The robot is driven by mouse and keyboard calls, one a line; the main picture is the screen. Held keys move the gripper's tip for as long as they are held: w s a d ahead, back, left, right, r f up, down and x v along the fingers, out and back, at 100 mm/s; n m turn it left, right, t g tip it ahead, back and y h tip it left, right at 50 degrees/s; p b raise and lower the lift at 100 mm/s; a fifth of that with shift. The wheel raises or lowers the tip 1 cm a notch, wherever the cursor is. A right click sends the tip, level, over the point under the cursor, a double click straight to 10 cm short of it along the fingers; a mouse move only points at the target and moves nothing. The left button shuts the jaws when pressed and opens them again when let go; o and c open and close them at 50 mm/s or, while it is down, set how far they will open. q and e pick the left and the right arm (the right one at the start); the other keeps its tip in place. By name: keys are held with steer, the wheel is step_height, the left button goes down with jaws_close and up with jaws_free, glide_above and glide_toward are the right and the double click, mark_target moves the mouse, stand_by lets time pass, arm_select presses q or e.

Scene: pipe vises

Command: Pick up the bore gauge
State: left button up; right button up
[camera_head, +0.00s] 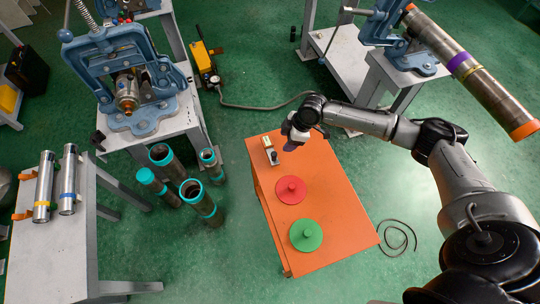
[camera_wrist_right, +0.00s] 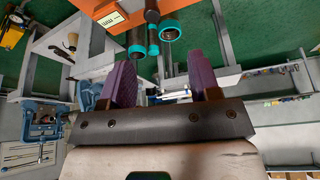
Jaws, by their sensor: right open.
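A small pale device with a dark round part, which looks like the bore gauge (camera_head: 270,152), lies near the far end of the orange table (camera_head: 335,235). In the right wrist view a pale, marked piece (camera_wrist_right: 110,18) on orange shows at the top edge; I cannot tell if it is the same device. My right gripper (camera_head: 290,146) is just right of the device and appears apart from it. Its purple fingers stand apart with nothing between them in the right wrist view (camera_wrist_right: 163,80). My left gripper is not in view.
A red disc (camera_head: 290,190) and a green disc (camera_head: 306,235), each with a knob, sit on the orange table. Several teal-ended pipes (camera_head: 197,198) stand on the floor to the left. Vises stand at the back left (camera_head: 128,75) and back right (camera_head: 415,60).

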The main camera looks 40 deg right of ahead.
mark_target(275, 153)
steer(key=x, duration=0.5)
steer(key=d+x, duration=0.1)
steer(key=x, duration=0.1)
steer(key=shift+w+f+b, duration=0.3)
steer(key=shift+w+f, duration=0.05)
steer(key=shift+w, duration=0.1)
steer(key=shift+x, duration=2.95)
steer(key=shift+c, duration=0.5)
steer(key=shift+a, duration=0.1)
jaws_close()
steer(key=shift+r, duration=0.1)
